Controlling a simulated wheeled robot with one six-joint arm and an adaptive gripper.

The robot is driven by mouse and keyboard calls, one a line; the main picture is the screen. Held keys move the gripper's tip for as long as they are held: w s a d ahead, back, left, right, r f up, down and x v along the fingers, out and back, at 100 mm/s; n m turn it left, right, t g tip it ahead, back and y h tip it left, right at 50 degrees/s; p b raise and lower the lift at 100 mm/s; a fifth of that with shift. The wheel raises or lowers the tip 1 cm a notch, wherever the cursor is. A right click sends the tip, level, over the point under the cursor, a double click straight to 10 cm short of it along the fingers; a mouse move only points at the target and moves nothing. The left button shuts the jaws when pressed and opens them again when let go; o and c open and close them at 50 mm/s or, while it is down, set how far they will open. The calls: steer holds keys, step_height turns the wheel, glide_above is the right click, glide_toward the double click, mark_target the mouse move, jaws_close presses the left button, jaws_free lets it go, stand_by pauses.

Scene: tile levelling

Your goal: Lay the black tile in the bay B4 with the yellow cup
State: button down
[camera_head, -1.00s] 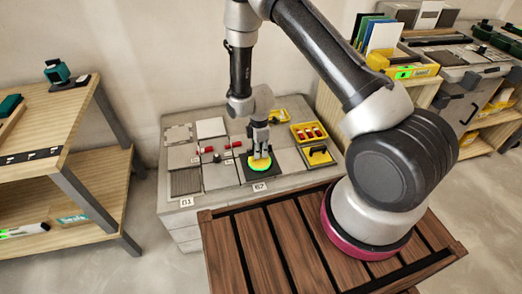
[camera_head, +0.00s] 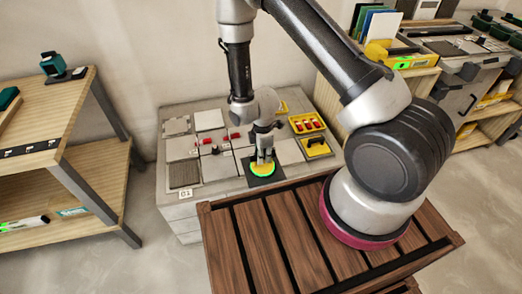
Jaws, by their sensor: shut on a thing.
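My gripper (camera_head: 263,157) points down and is shut on the yellow cup (camera_head: 260,169), which shows a bright green ring. The black tile (camera_head: 278,178) is under the cup, at the front edge of the grey tiled bench (camera_head: 222,196). I cannot tell whether the tile is raised or touching the bench. The tile or cup hides part of the front edge. One label, seemingly D1 (camera_head: 186,193), shows at the front left. I cannot make out a B4 label.
Pale tiles (camera_head: 209,120) lie in bays, with small red pieces (camera_head: 235,136) among them. Yellow trays (camera_head: 306,123) stand at the right. The slatted wooden deck (camera_head: 262,235) is in front, and a wooden shelf unit (camera_head: 75,100) stands left.

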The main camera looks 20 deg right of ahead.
steer(key=s, duration=1.2)
steer(key=shift+s+a, duration=0.2)
steer(key=shift+s, duration=0.2)
